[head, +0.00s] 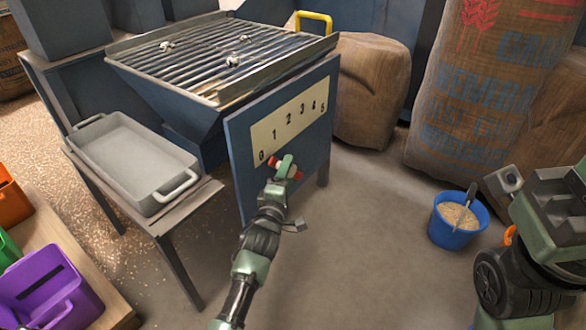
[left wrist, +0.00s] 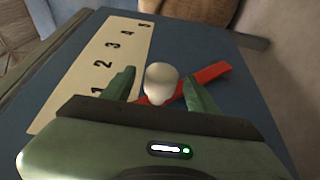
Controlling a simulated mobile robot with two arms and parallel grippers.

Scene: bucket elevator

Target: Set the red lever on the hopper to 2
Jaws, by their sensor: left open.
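The red lever (head: 298,175) is on the blue side panel of the hopper (head: 232,150), below a cream scale numbered 0 to 5 (head: 292,120). In the left wrist view, the lever (left wrist: 210,73) is a red bar with a round white knob (left wrist: 161,82). My left gripper (head: 285,168) is at the lever. Its fingers (left wrist: 167,88) are open on either side of the white knob, with gaps visible. The bar's left end points toward the low end of the scale; the fingers partly hide it, so I cannot tell the exact setting.
A grey tray (head: 184,186) sits on a stand left of the hopper. The hopper top has a grate and a yellow handle (head: 314,15). Burlap sacks (head: 480,110) stand behind. A blue bucket of grain (head: 448,236) is on the floor at right. Coloured bins (head: 62,288) are at left.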

